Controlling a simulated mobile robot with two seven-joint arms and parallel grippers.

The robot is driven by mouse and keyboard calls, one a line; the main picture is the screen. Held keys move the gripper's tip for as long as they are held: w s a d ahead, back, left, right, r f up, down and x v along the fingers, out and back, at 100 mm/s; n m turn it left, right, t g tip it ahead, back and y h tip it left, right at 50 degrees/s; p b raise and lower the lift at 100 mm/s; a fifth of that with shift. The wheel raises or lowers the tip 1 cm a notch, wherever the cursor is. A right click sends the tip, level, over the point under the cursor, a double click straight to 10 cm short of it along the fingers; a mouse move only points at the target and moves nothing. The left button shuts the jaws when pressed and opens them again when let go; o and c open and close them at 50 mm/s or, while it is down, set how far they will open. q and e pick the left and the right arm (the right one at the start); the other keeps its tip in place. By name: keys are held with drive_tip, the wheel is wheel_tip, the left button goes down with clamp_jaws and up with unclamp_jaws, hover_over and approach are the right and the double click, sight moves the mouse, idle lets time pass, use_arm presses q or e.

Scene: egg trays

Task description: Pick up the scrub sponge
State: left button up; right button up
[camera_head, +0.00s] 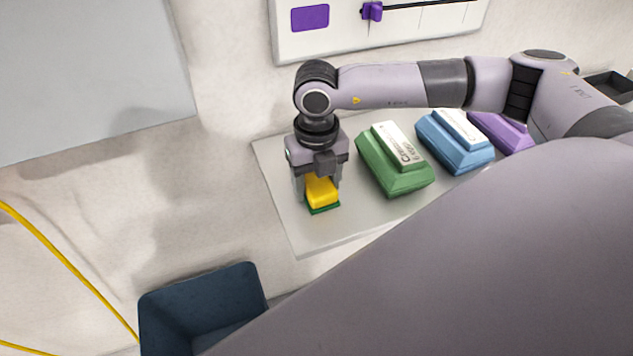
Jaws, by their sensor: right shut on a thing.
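The scrub sponge (321,192) is a yellow block with a green scouring layer underneath. It is at the left end of the light grey table (285,215). My right gripper (318,178) points down over the sponge and is shut on it. Its fingers hide part of the sponge's upper and left sides. I cannot tell whether the green underside touches the table. My left gripper is not in view.
Green (392,170), blue (450,148) and purple (500,132) egg cartons stand in a row right of the sponge. A dark blue bin (195,305) is at the lower left. A white panel with a purple slider (372,11) is behind.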

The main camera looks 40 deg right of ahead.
sight(316, 180)
drive_tip(key=shift+r, duration=0.15)
wheel_tip(316, 180, up, 20)
drive_tip(key=b, duration=0.1)
idle(0.3)
drive_tip(key=shift+o, duration=1.1)
drive_tip(key=shift+c, duration=0.4)
